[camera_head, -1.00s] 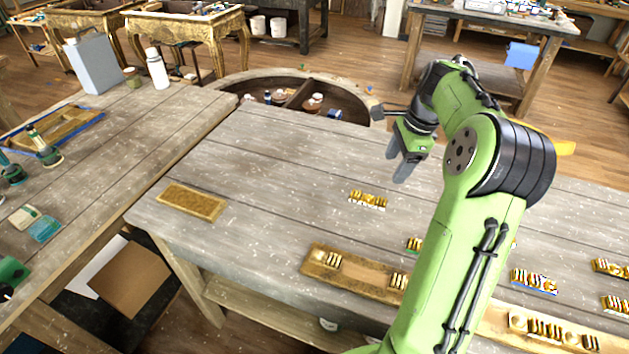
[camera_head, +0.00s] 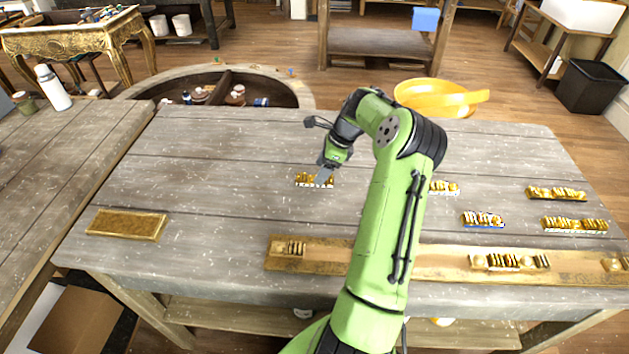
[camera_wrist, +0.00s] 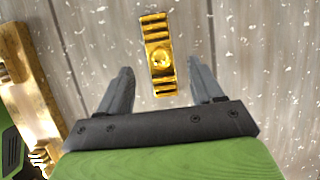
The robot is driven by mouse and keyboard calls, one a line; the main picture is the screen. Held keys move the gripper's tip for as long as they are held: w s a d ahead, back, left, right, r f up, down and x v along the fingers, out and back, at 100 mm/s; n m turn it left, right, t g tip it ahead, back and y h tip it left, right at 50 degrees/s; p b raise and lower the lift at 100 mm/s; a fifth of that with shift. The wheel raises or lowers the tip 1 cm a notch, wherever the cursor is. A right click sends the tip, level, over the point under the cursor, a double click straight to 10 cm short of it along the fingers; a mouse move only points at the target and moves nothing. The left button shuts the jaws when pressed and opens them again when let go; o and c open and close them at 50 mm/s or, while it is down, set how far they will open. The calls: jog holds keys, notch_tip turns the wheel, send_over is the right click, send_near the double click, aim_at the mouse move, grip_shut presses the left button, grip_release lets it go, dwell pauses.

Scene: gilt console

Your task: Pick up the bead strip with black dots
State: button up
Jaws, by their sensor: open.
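A short gold bead strip (camera_head: 314,180) lies on the grey plank table, with a pale, dark-flecked edge towards me. It also shows in the wrist view (camera_wrist: 158,52), ribbed with one round boss, between and ahead of my fingers. My gripper (camera_head: 323,178) is open above this strip, fingers pointing down; the wrist view shows both fingers (camera_wrist: 161,74) apart with nothing held. More gold strips lie to the right: one beside my arm (camera_head: 443,187), one with a blue edge (camera_head: 484,219), and two farther right (camera_head: 556,193) (camera_head: 575,224). I cannot tell clearly which has black dots.
A long gilt moulding (camera_head: 440,262) with bead pieces set in it runs along the table's front. A flat gold block (camera_head: 127,224) lies at the left. A yellow bowl (camera_head: 432,97) shows beyond the table. The table left of my gripper is mostly clear.

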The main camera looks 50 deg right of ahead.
jog(key=x, duration=0.3)
jog(key=shift+c, duration=0.5)
jog(key=c, duration=1.1)
jog(key=shift+o, duration=0.2)
notch_tip(320, 180, up, 10)
jog(key=p, duration=0.1)
